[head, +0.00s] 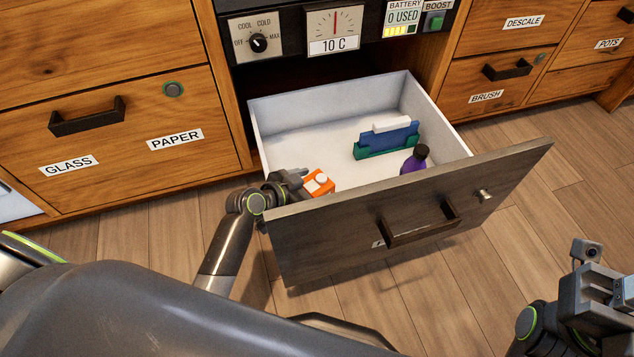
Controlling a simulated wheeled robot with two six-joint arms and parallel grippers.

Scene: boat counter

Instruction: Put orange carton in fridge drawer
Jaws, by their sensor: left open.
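The fridge drawer (285,112) is pulled out, with pale inner walls and a dark wooden front. The orange carton (318,182) with a white cap is inside, at the near left corner just behind the drawer front. The front hides its lower part. My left gripper (296,180) reaches over the drawer's left wall and is open right beside the carton. I cannot tell whether it touches the carton. My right gripper (597,290) is at the lower right, outside the drawer; its fingertips are not clear.
A blue and green item with a white top (388,138) and a purple bottle with a dark cap (414,161) stand in the drawer's right half. The drawer handle (420,222) sticks out in front. Closed wooden drawers flank the fridge. The floor at right is clear.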

